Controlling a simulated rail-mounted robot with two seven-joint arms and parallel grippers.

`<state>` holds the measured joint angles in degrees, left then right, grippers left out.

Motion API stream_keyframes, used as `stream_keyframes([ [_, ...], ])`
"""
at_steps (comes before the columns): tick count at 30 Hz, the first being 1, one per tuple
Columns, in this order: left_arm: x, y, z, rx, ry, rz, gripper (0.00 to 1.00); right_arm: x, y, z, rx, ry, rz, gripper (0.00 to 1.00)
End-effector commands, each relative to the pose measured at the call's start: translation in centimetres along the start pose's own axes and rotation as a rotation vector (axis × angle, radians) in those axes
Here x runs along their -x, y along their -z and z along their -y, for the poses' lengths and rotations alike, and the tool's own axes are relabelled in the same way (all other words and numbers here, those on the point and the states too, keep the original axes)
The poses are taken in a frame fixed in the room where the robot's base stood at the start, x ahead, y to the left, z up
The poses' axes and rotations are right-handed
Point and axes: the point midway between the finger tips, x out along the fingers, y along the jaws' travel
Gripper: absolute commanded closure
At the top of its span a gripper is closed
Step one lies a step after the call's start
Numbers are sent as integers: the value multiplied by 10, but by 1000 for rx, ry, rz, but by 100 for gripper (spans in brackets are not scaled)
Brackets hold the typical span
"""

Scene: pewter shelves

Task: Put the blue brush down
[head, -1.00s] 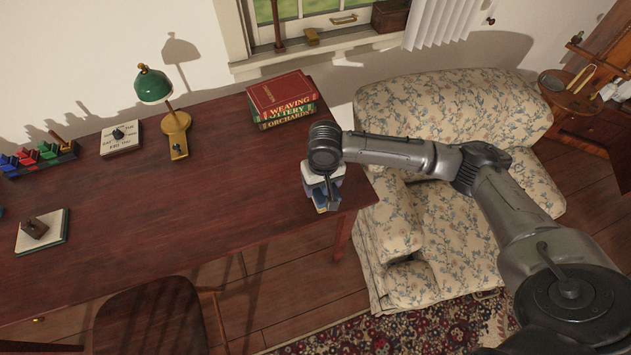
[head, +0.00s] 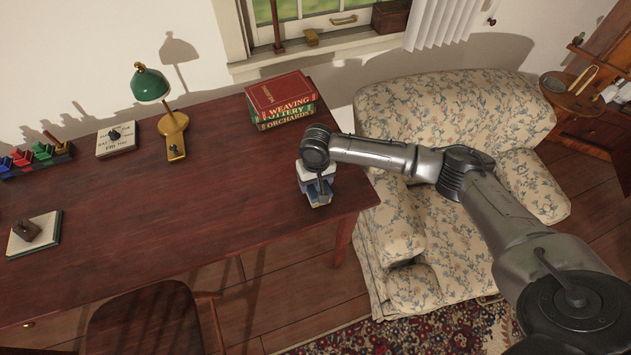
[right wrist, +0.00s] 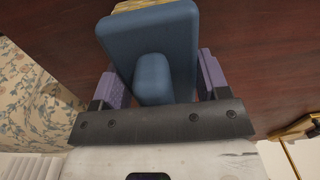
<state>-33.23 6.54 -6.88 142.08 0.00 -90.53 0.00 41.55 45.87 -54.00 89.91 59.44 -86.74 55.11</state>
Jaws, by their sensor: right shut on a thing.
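My right gripper (head: 317,187) is over the right end of the wooden desk (head: 200,215), near its front corner. It is shut on the blue brush (head: 318,197), which is mostly hidden by the wrist in the head view. In the right wrist view the purple fingers of the gripper (right wrist: 160,72) sit on both sides of the raised blue grip of the brush (right wrist: 148,35). A strip of yellowish bristles shows at the top edge there. I cannot tell whether the bristles touch the desk. My left gripper is not in view.
A stack of books (head: 281,97) stands just behind the gripper. A green lamp (head: 174,125), a calendar block (head: 116,138), a rack of coloured brushes or stamps (head: 35,158) and a pad (head: 35,233) are further left. The desk's middle is clear. A floral armchair (head: 450,110) stands right.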

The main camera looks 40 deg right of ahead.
Motion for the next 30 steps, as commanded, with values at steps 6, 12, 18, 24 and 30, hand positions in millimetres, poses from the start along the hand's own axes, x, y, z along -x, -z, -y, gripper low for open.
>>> stream_keyframes([
  [6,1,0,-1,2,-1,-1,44,1,0,0,0,1,-1,69],
  [12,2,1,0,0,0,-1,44,-2,0,0,0,1,0,26],
  [18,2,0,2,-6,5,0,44,-2,0,0,0,1,0,7],
  [24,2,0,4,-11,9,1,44,-2,0,0,-1,1,0,6],
  [30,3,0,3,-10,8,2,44,11,1,0,0,2,-2,6],
])
